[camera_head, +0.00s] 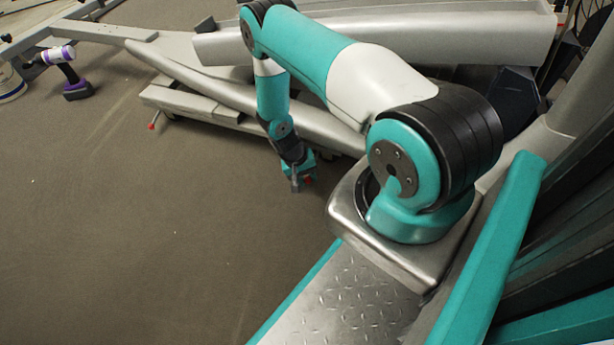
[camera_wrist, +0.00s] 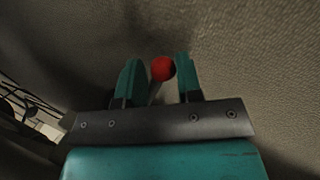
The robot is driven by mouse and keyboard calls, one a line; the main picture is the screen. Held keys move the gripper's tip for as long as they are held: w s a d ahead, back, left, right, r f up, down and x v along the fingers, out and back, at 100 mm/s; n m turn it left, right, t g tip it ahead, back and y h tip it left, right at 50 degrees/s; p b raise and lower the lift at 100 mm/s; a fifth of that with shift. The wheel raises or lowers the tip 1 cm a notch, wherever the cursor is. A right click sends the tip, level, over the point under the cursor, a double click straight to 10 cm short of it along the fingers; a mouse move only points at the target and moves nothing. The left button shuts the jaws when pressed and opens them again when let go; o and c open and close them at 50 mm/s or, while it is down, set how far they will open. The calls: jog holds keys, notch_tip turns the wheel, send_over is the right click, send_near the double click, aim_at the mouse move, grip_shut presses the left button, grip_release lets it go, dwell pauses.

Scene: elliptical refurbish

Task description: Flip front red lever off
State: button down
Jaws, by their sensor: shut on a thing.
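The red lever (camera_wrist: 162,68) shows in the wrist view as a round red knob on a thin stem between the two fingers of my gripper (camera_wrist: 157,77). My gripper is shut on it, with one teal finger on each side. In the head view my gripper (camera_head: 298,180) is low beside the elliptical's frame, and a bit of the red knob (camera_head: 308,180) shows next to it. Most of that lever is hidden there. Another small red-tipped lever (camera_head: 151,126) sticks out from the frame farther left, apart from my gripper.
The grey elliptical frame (camera_head: 215,95) with its long rails runs across the back, close behind my gripper. A purple and black power tool (camera_head: 74,82) stands on the floor at far left. The brown carpet (camera_head: 150,240) at left and front is clear.

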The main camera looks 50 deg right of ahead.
jog(key=shift+p+v, duration=0.8)
jog(key=shift+v, duration=0.3)
jog(key=shift+f, duration=0.15)
jog(key=shift+w+d, duration=0.1)
jog(key=c, duration=0.9)
grip_release()
jog(key=shift+s, duration=0.2)
jog(key=p+v, duration=0.8)
jog(key=v, duration=0.9)
jog(key=shift+d+r, duration=0.25)
jog(key=shift+r, duration=0.05)
